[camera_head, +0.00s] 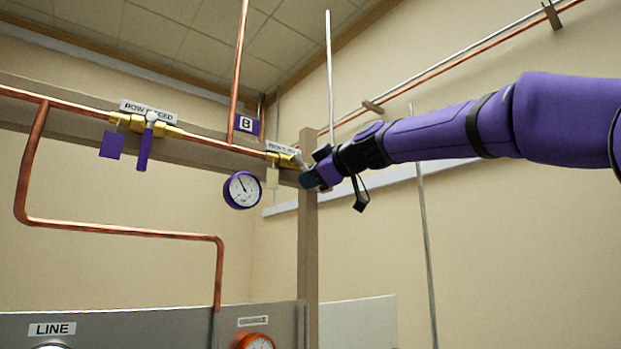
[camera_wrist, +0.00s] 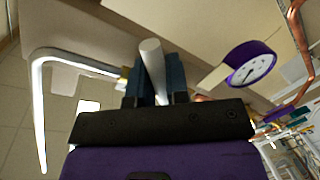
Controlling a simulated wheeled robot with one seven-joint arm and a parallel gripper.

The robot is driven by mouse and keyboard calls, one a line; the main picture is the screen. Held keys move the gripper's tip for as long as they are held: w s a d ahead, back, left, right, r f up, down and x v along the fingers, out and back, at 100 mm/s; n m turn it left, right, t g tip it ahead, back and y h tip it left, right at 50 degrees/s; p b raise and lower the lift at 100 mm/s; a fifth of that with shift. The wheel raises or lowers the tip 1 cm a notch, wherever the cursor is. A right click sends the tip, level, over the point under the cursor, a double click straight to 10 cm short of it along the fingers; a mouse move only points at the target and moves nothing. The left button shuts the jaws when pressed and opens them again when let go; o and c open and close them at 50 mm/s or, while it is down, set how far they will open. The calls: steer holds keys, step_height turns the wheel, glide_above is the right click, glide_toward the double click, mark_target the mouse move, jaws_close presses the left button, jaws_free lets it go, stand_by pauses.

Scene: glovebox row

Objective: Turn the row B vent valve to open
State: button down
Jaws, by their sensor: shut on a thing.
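The vent valve (camera_head: 286,160) is a brass fitting at the right end of the copper pipe, under a small white label too small to read for certain. My gripper (camera_head: 309,180) is at the valve's right side, by the upright post. In the wrist view my gripper (camera_wrist: 156,72) has its dark fingers on both sides of a pale grey lever (camera_wrist: 152,58) and is shut on it. In the head view most of the lever is hidden by the gripper.
A second brass valve (camera_head: 147,124) with a purple handle and tag is on the pipe at left. A purple-rimmed gauge (camera_head: 243,190) hangs just below the vent valve; it also shows in the wrist view (camera_wrist: 250,64). The post (camera_head: 308,235) stands close below my gripper.

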steer(key=c, duration=1.1)
jaws_free()
